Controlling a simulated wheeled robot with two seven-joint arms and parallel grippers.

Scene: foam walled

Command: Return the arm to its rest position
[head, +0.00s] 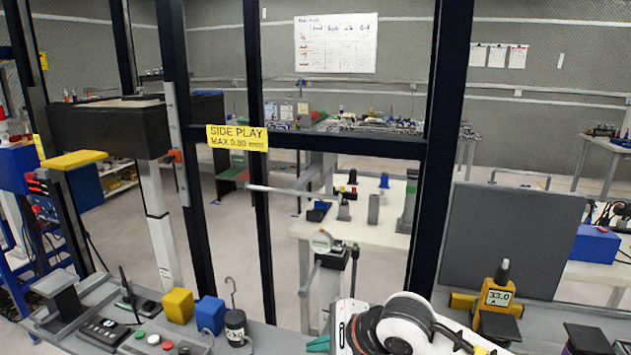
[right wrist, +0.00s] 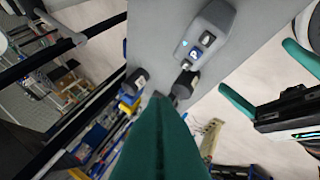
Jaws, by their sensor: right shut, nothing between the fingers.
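My right gripper (head: 318,344) is at the bottom of the head view, its teal fingers pointing left, low by the front bench. Its white wrist housing and arm hide part of the bench. In the right wrist view its teal fingers (right wrist: 165,130) are shut together with nothing between them. At the right edge of the right wrist view, my left gripper (right wrist: 268,85) shows two teal fingers standing apart with nothing between them. The left arm is not in the head view.
The grey bench (head: 268,334) holds a yellow block (head: 178,305), a blue block (head: 210,314), a hooked weight (head: 235,325), a button box (head: 155,338) and a yellow gauge (head: 496,295). Dark posts (head: 184,130) rise behind it. A white table (head: 380,235) stands farther back.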

